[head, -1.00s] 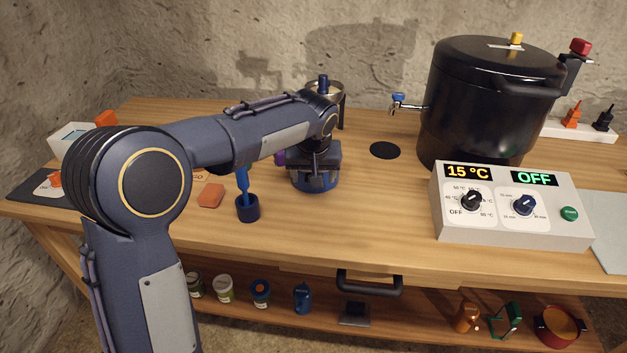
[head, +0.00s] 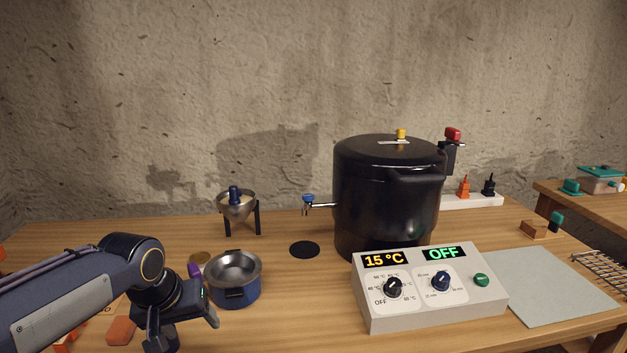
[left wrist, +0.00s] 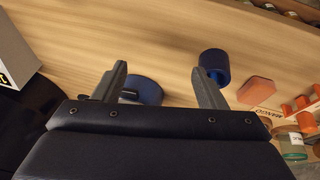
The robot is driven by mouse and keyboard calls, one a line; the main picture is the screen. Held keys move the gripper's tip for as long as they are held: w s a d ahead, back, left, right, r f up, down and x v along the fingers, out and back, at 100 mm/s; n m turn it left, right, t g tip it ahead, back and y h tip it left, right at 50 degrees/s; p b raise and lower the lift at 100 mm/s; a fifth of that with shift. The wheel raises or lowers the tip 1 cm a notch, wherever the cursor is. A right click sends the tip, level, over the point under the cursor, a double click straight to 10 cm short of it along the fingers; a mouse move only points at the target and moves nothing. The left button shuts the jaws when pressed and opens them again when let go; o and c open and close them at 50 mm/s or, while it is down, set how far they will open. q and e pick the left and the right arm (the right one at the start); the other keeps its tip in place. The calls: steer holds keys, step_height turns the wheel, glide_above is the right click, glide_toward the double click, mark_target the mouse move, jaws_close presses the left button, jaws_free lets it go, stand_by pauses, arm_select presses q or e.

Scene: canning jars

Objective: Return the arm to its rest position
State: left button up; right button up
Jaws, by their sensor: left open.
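My left arm comes in from the lower left in the head view. Its gripper (head: 187,332) is open and empty, with its jaws apart above the table, in front of and to the left of a blue pot (head: 238,294). The pot has a steel inside and stands upright on the table, apart from the gripper. In the left wrist view the open fingers (left wrist: 162,76) have nothing between them. Part of a blue round thing (left wrist: 147,88) shows beyond the left finger, and a dark blue cup (left wrist: 214,65) shows near the right finger. My right gripper is not in view.
A steel funnel on a stand (head: 238,207) is behind the pot. A large black canner (head: 385,205) and a control box (head: 430,300) reading 15 °C and OFF stand to the right. An orange piece (head: 121,330) lies near the gripper. A grey mat (head: 545,285) is bare.

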arm_select(q)
steer(key=s+d+f+m+t+h, duration=0.1)
steer(key=s+f, duration=0.2)
steer(key=s, duration=0.8)
steer(key=s+d+f+t+h, duration=0.1)
steer(key=s+d+f+h, duration=0.1)
steer(key=s, duration=0.9)
step_height(320, 180, up, 11)
steer(key=p, duration=1.2)
steer(key=shift+w+a+r+g, duration=0.15)
steer(key=shift+w+r+g, duration=0.05)
steer(key=shift+w+g, duration=0.1)
